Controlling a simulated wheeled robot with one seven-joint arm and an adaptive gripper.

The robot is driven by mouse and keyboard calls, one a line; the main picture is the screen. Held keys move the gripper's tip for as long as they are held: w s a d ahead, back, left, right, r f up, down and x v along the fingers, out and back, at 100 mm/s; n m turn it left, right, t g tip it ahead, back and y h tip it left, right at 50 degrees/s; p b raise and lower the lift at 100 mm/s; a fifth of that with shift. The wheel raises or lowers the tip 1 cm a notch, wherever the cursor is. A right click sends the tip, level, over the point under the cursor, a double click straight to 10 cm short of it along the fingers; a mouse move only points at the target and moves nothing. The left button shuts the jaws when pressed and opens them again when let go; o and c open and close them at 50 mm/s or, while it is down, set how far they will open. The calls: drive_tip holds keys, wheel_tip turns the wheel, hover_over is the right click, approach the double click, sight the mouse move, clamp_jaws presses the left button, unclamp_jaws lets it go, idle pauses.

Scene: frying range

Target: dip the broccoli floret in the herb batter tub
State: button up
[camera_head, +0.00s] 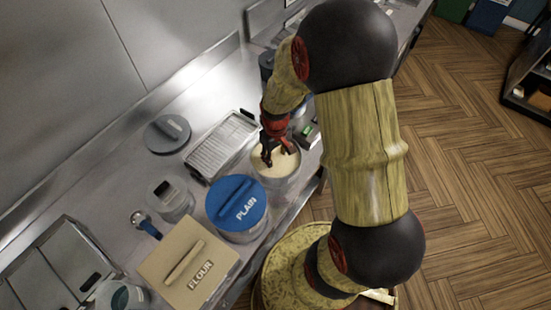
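An open round tub (281,183) of pale cream batter stands on the steel counter, beside a blue-lidded tub marked PLAIN (237,207). No herb label shows on the open tub from here. My gripper (278,157) points down into its mouth, with its dark red fingers at or just above the batter surface. The fingers look somewhat apart, but they are small and partly shadowed. I cannot make out a broccoli floret, either between the fingers or in the batter. Whether the fingertips touch the batter is unclear.
A wire-racked tray (220,147) lies left of the open tub, with a loose grey lid (167,133) behind it. A FLOUR box (188,263), a clear container (171,202) and a metal basin unit (58,272) are nearer. A dark blue container (266,64) stands farther back.

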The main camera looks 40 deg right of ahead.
sight(275, 161)
drive_tip(key=shift+a, duration=0.1)
drive_tip(key=shift+a, duration=0.15)
drive_tip(key=shift+d, duration=0.55)
drive_tip(key=shift+a, duration=0.55)
drive_tip(key=shift+d+p, duration=0.3)
idle(0.4)
wheel_tip(275, 161, up, 10)
drive_tip(key=p, duration=0.7)
drive_tip(key=shift+r+p, duration=0.2)
drive_tip(key=shift+p, duration=0.1)
idle(0.9)
